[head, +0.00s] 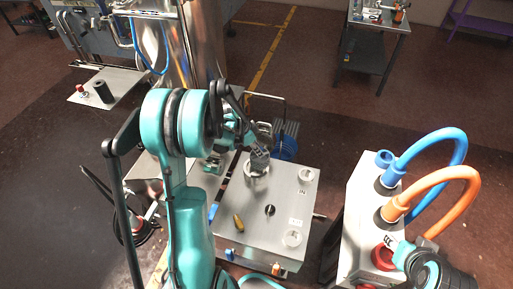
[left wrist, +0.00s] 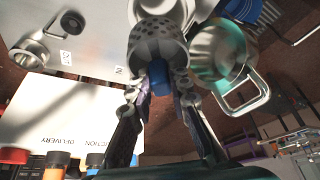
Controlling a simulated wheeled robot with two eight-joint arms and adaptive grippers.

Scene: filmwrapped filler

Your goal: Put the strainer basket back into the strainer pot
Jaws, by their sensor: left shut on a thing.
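The strainer basket (left wrist: 158,42) is a grey perforated cup with a blue grip (left wrist: 158,76). My left gripper (left wrist: 160,88) is shut on the blue grip. In the head view the basket (head: 259,162) hangs just below my left gripper (head: 254,143), over a pale round opening (head: 257,173) at the back of the steel table, which looks like the strainer pot. In the left wrist view a pale steel rim (left wrist: 172,8) shows behind the basket. I cannot tell whether the basket touches the rim.
The steel table top (head: 245,245) also bears a yellow object (head: 239,222), a black knob (head: 270,210) and round fittings (head: 293,238). A steel vessel with a loop handle (left wrist: 246,96) is close beside the basket. Blue (head: 440,143) and orange (head: 440,181) hoses rise at right.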

